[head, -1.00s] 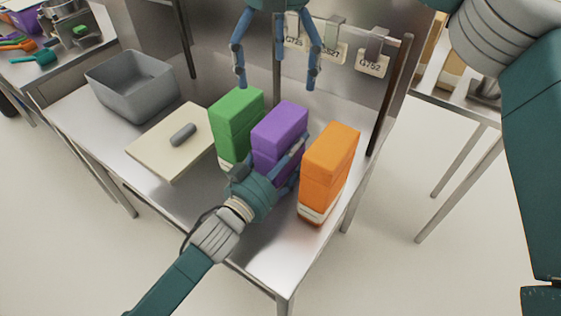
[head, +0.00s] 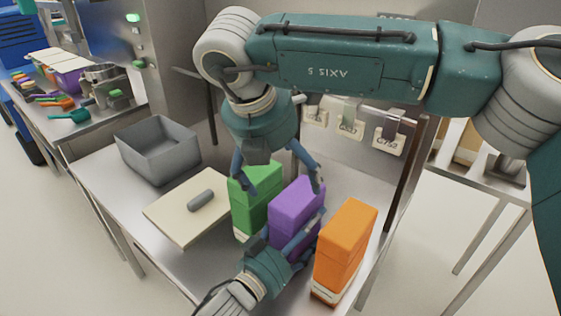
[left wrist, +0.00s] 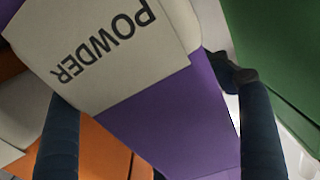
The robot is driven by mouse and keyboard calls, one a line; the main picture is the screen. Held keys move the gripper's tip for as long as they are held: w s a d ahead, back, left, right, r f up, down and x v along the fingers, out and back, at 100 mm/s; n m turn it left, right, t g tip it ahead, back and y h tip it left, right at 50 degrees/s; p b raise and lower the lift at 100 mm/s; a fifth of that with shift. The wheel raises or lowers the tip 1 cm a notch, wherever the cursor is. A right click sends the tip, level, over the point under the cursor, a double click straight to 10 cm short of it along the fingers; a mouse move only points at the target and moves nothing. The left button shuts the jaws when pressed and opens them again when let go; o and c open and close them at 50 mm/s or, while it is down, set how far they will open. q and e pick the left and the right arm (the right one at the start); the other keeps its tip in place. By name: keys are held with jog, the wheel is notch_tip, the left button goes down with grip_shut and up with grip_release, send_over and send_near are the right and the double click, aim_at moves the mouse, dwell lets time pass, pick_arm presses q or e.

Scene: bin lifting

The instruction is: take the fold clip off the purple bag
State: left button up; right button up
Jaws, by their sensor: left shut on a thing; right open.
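The purple bag (head: 297,203) stands upright between the green and orange bags in the head view. Its pale label reading POWDER shows in the left wrist view (left wrist: 100,50). I cannot make out a fold clip on it in either view. My left gripper (head: 291,243) is shut on the lower part of the purple bag, a finger along each side, and its fingers show in the left wrist view (left wrist: 160,140).
The green bag (head: 254,202) is close on the left and the orange bag (head: 343,245) on the right. A cutting board (head: 180,222) with a grey cylinder (head: 201,200) and a grey bin (head: 160,147) lie further left. Tagged clips (head: 349,125) hang on the back panel.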

aim_at(293, 191)
jog(key=x, duration=0.8)
jog(key=shift+f, duration=0.25)
jog(key=c, duration=1.4)
jog(key=shift+r, duration=0.2)
pick_arm(q)
jog(key=shift+r, duration=0.1)
pick_arm(e)
jog(key=shift+r, duration=0.95)
jog(key=shift+r, duration=2)
pick_arm(q)
jog(key=o, duration=1.7)
